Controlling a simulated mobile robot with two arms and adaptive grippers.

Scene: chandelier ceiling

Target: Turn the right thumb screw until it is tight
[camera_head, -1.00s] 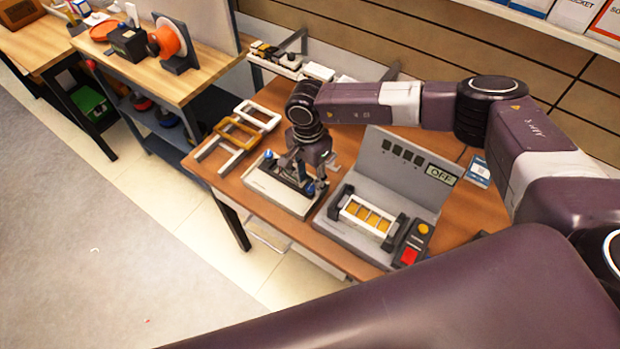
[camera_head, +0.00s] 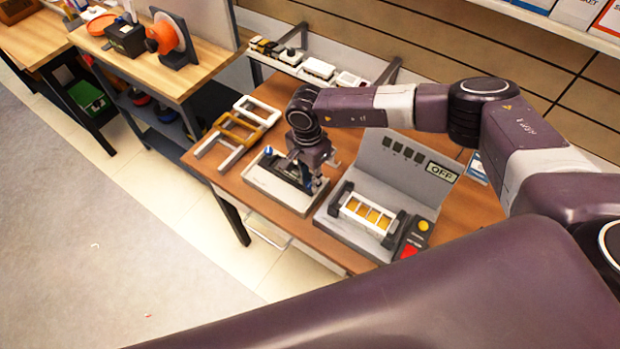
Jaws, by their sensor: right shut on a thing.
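A white and black fixture (camera_head: 262,179) lies on the wooden table. A blue thumb screw (camera_head: 269,151) stands at its far left end. My right gripper (camera_head: 317,182) points down at the fixture's right end and is shut. The right thumb screw sits between its fingers, and they mostly hide it. I cannot see how far the screw is turned in. My left gripper is not in view.
A grey test station (camera_head: 365,150) with an OFF display and a red button (camera_head: 409,251) stands close to the right. White and yellow frames (camera_head: 240,131) lie to the left. A shelf of small parts (camera_head: 318,68) is behind.

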